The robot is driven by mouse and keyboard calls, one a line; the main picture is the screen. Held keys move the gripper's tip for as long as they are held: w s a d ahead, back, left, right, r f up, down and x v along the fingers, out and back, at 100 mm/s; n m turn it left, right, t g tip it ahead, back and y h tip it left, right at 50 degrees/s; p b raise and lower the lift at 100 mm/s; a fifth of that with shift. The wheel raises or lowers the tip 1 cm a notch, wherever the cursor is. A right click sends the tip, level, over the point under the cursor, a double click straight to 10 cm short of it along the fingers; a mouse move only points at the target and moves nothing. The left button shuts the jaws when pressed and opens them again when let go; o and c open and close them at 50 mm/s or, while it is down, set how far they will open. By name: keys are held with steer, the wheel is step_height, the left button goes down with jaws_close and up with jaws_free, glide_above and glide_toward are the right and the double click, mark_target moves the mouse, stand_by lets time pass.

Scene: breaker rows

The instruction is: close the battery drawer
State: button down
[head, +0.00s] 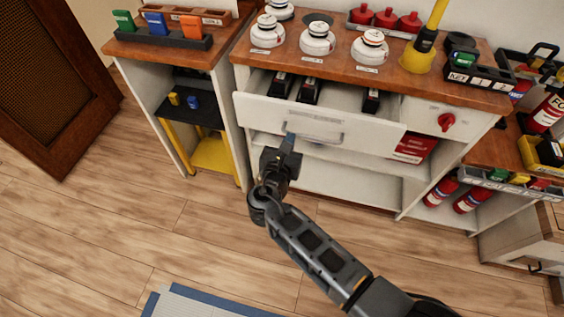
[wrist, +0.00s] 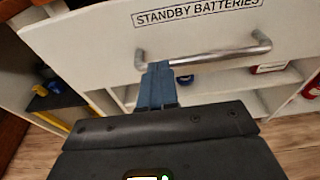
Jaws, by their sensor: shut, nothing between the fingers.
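The battery drawer (head: 310,121) is a white drawer under the wooden counter, and it stands pulled out, with several black batteries (head: 309,90) inside. Its front (wrist: 190,30) is labelled "STANDBY BATTERIES" in the wrist view and carries a metal bar handle (wrist: 225,54). My gripper (head: 289,138) is shut and empty. Its blue fingers (wrist: 157,80) are at the left end of the handle, close to the drawer front. I cannot tell whether they touch the handle or the front.
White round devices (head: 317,40) and a yellow-based tool (head: 418,58) stand on the counter above. A red knob (head: 446,122) is on the panel right of the drawer. Open shelves (head: 345,183) lie below. The wooden floor (head: 130,225) at left is clear.

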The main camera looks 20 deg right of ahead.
steer(key=b+x, duration=0.1)
steer(key=x, duration=0.3)
steer(key=r+b+x, duration=0.1)
steer(key=x, duration=0.3)
steer(key=r+b+x, duration=0.1)
steer(key=x, duration=0.4)
steer(key=shift+w+d+r+b, duration=0.1)
steer(key=shift+d+b, duration=0.1)
steer(key=shift+b, duration=0.1)
steer(key=shift+w+d, duration=0.4)
steer(key=shift+w, duration=0.15)
steer(key=shift+w+d+r, duration=0.15)
steer(key=shift+r, duration=0.1)
steer(key=shift+d+r, duration=0.1)
